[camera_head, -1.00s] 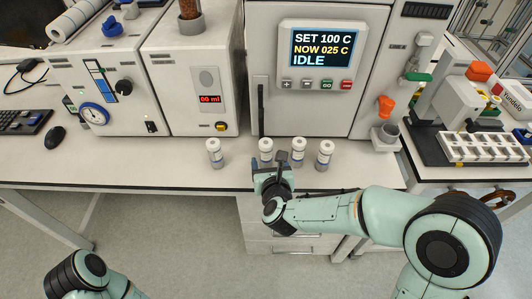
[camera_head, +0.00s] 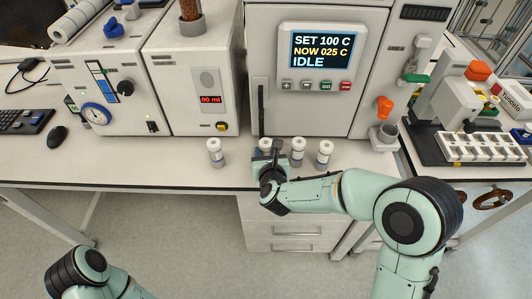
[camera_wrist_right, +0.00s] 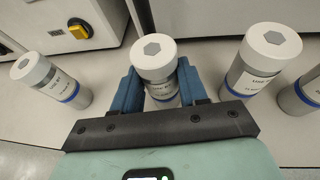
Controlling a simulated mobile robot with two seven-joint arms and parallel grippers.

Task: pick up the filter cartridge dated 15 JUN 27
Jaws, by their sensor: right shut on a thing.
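Several filter cartridges stand upright in a row on the bench, silver with white caps, white labels and blue bands. In the head view one stands at the left (camera_head: 215,152), two stand to the right (camera_head: 298,151) (camera_head: 324,154), and one is mostly behind my right gripper (camera_head: 270,160). In the right wrist view my right gripper (camera_wrist_right: 160,92) is shut on that cartridge (camera_wrist_right: 154,60), a blue finger on each side of it. The label dates are too small or blurred to read. My left arm (camera_head: 90,275) shows at the lower left; its gripper is out of view.
The reactor with its screen (camera_head: 321,49) stands right behind the cartridges. A white unit with a red display (camera_head: 211,99) is at the left. A white rack (camera_head: 482,147) is at the right. The bench front strip left of the cartridges is clear.

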